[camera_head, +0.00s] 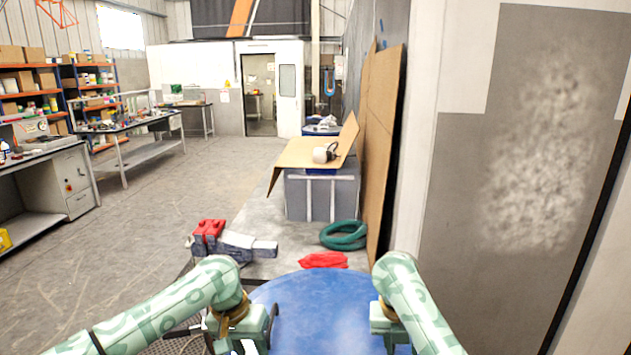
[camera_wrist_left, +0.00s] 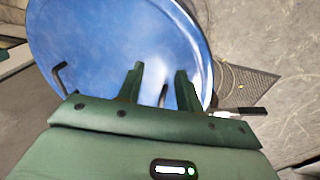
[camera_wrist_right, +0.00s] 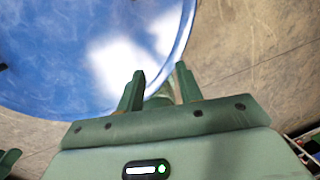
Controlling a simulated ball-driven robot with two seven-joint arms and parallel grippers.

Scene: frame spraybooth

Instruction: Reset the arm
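My left arm comes in from the left in the head view, its gripper (camera_head: 238,330) pointing down at the left side of a round blue surface (camera_head: 315,305). In the left wrist view the two green fingers (camera_wrist_left: 157,78) stand apart with nothing between them, over the blue surface. My right gripper (camera_head: 388,318) is at the right side of the blue surface. In the right wrist view its fingers (camera_wrist_right: 160,78) are apart and empty, near the blue rim. The head view does not show the fingertips clearly.
A black bent tool (camera_wrist_left: 60,80) and a black-handled item (camera_wrist_left: 240,112) are near the left gripper. Ahead are a red cloth (camera_head: 323,260), a green coil (camera_head: 343,235), a vise (camera_head: 235,243) and a grey crate (camera_head: 322,195) with cardboard. A wall panel stands right; open floor lies left.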

